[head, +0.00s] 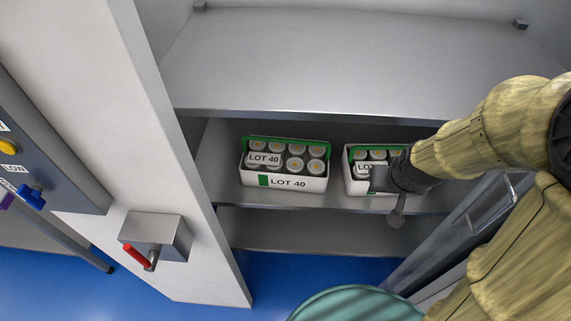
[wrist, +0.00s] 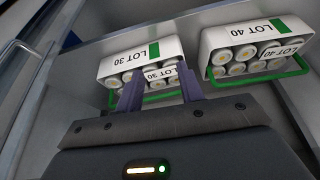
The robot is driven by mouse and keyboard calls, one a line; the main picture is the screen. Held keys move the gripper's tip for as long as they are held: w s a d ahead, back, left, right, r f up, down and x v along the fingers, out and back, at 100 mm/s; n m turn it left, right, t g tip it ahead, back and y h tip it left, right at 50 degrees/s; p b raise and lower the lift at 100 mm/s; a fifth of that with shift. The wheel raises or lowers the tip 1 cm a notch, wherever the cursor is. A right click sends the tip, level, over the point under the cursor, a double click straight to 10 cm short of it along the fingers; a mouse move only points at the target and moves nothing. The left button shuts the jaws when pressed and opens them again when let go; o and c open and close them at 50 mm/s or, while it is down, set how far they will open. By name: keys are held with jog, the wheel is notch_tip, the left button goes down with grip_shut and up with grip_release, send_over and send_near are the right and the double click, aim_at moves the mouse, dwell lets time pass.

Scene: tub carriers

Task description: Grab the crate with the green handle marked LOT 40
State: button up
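The LOT 40 crate (head: 309,197) is white with a green handle (head: 290,140) and a green label stripe, and holds several pale round-topped tubs. It stands on the middle shelf at left in the head view, and at right in the wrist view (wrist: 217,39). A similar crate (head: 352,184) beside it reads LOT 30 in the wrist view (wrist: 123,62) and also has a green handle. My gripper (wrist: 160,82) is open, its two purple fingers apart in front of the LOT 30 crate. In the head view it partly hides that crate. Contact with the handle cannot be told.
The crates stand on a grey cabinet shelf (head: 225,160), under an upper shelf (head: 330,60) that looks empty. A lower shelf (head: 300,232) is bare where visible. A white post (head: 130,130) with a red-handled box (head: 158,237) stands left. A teal round object (head: 355,305) is below.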

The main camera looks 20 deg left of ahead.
jog(key=w+a+f+n+t+b, duration=0.1)
jog(key=w+a+f+n+t, duration=0.1)
jog(key=a, duration=0.3)
jog(key=w+a+f+n+t+b, duration=0.1)
jog(key=w+a+f+n+t, duration=0.1)
jog(key=w+a, duration=0.3)
jog(key=w+a+f+n+t+b, duration=0.1)
jog(key=w+a+f+n+t, duration=0.1)
jog(key=a, duration=0.5)
jog(key=shift+w+a+f+n, duration=0.1)
jog(key=shift+w+f+n, duration=0.35)
jog(key=shift+w, duration=0.25)
jog(key=a+n+t, duration=0.1)
jog(key=a, duration=0.1)
jog(key=a+f+n+t, duration=0.1)
jog(key=a, duration=0.1)
jog(key=s+a+n+t+h+b, duration=0.1)
jog(key=a+n, duration=0.1)
jog(key=shift+s+a+f, duration=0.1)
jog(key=shift+a+f, duration=0.15)
jog(key=shift+f, duration=0.05)
jog(key=s+a+n+t+h+b, duration=0.1)
jog(key=s+a+n+t, duration=0.3)
jog(key=s+a, duration=0.1)
jog(key=shift+r, duration=0.1)
jog(key=p, duration=0.1)
send_over(281, 164)
